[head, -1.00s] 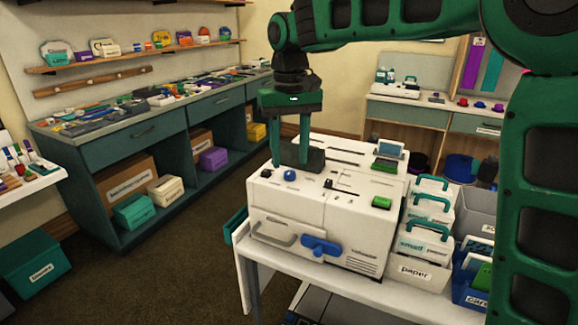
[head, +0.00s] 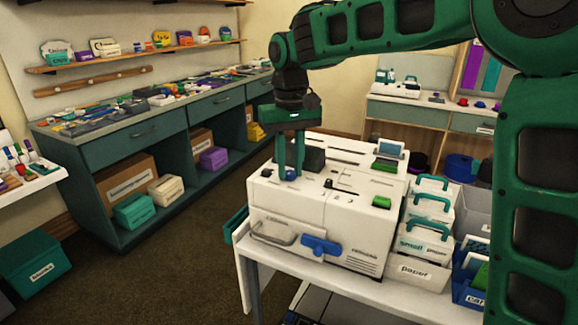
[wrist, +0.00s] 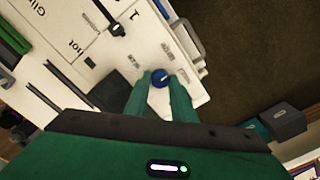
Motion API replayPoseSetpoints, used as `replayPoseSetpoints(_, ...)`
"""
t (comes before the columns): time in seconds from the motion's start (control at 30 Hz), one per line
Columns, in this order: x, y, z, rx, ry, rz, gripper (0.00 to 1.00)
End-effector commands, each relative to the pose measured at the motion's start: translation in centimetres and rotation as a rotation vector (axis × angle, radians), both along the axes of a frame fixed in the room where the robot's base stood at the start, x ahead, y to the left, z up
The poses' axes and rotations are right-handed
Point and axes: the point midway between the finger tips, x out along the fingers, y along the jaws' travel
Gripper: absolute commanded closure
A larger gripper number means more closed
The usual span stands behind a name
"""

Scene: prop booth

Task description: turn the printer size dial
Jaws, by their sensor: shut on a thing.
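The white printer (head: 312,216) stands on a white table. Its blue size dial (head: 290,173) is on the top face near the left front corner. My gripper (head: 289,173) points down at the dial, with its two green fingers on either side of it. In the wrist view the round blue dial (wrist: 159,78) with a pale pointer line sits between the fingertips of my gripper (wrist: 160,82), which are shut on it. The fingers partly hide the dial in the head view.
A blue lever (head: 320,246) and a grey handle (head: 273,232) are on the printer's front. A green button (head: 381,202) is on top at the right. Paper bins (head: 424,270) stand close on the right.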

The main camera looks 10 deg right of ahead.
Motion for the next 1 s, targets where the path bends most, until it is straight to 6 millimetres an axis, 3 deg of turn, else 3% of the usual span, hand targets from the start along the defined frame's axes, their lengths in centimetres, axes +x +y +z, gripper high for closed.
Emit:
replayPoseSetpoints(0.27,0.02,-0.10,0.03,0.000,0.000,0.086,0.99)
replayPoseSetpoints(1.0,0.08,-0.23,0.06,0.000,-0.002,0.653,0.99)
